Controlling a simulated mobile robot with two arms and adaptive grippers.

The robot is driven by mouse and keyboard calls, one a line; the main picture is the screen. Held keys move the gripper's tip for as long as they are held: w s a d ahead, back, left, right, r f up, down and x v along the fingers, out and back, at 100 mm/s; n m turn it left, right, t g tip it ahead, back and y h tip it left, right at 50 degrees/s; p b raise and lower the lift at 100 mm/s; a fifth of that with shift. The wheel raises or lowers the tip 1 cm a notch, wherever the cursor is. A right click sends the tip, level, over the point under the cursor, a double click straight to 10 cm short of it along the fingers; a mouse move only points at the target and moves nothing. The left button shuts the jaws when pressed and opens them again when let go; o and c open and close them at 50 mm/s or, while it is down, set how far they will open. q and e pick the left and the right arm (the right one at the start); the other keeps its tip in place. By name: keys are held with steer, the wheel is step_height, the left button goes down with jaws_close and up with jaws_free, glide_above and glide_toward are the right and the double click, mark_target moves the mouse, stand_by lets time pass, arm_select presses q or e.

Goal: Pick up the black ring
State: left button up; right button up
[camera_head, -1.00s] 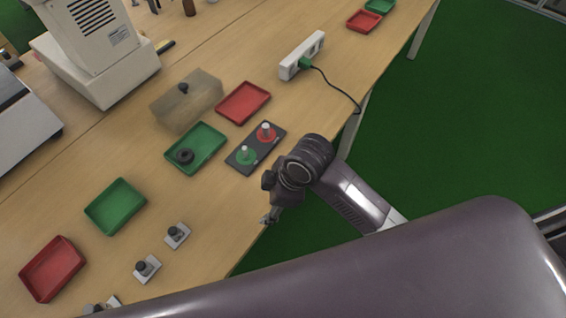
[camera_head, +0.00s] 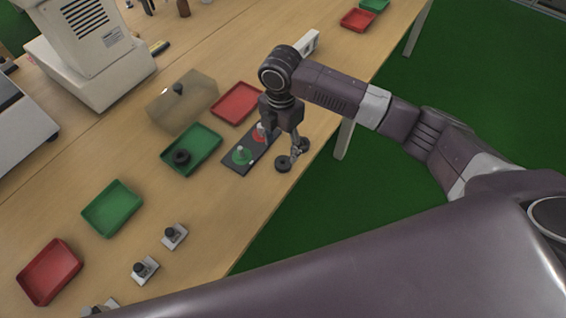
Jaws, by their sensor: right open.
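A black ring (camera_head: 283,164) lies on the table near its right edge, beside the dark board with the pegs. My right gripper (camera_head: 297,152) points down just over and beside this ring. Its jaws are open, and I cannot tell whether a finger touches the ring. Another black ring (camera_head: 182,157) lies in the middle green tray (camera_head: 203,146). My left gripper is not in view.
The dark board (camera_head: 236,168) carries a green-based peg and a red-based peg. A red tray (camera_head: 233,103) and a translucent box (camera_head: 182,105) stand behind. Another green tray (camera_head: 112,210), a red tray (camera_head: 48,272) and small switch-like blocks (camera_head: 173,237) are at left.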

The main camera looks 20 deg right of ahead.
mark_target(283, 159)
steer(key=f, duration=0.3)
steer(key=f+p, duration=0.1)
steer(key=f, duration=0.3)
steer(key=shift+s+d+f, duration=0.1)
steer(key=shift+d, duration=0.1)
steer(key=shift+c, duration=0.2)
steer(key=c, duration=1.1)
